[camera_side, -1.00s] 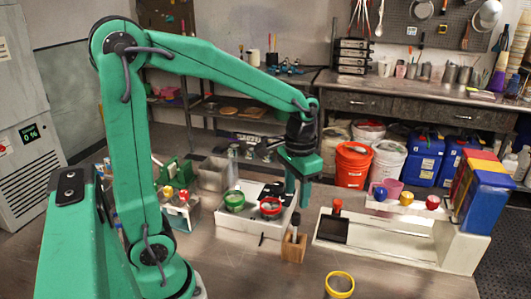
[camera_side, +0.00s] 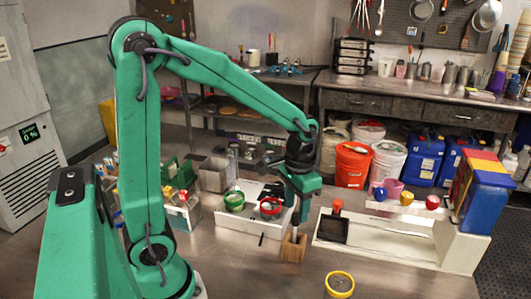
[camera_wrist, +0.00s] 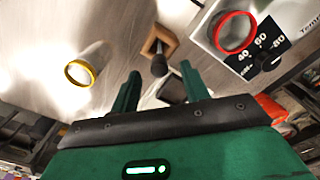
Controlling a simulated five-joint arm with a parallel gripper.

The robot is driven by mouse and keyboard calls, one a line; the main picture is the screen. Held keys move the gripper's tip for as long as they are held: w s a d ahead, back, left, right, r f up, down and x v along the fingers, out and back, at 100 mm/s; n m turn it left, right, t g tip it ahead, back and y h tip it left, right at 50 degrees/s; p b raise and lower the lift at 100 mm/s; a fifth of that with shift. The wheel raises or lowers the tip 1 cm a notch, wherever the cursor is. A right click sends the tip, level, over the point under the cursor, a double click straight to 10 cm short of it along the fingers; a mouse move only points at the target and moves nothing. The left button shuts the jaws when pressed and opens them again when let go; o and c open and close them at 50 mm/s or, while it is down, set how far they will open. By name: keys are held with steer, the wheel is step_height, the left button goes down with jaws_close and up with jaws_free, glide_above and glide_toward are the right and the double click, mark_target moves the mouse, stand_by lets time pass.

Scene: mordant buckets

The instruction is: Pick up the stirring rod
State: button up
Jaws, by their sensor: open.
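The stirring rod stands in a small wooden holder (camera_side: 293,252). In the wrist view its dark rounded end (camera_wrist: 158,66) rises beside the wooden holder (camera_wrist: 147,46). In the side view my gripper (camera_side: 299,222) is just above the holder, and its fingers largely hide the rod. In the wrist view my gripper (camera_wrist: 158,82) is open, with one finger on each side of the rod's end. I see no contact between the fingers and the rod. The rod's lower part is hidden in the holder.
A yellow-rimmed pot (camera_side: 339,286) stands at the front. A white rack (camera_side: 385,246) is to the right.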

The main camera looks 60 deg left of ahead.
mark_target(296, 213)
steer(key=shift+f, duration=1.8)
jaws_close()
steer(key=shift+r, duration=0.1)
steer(key=shift+r, duration=4.95)
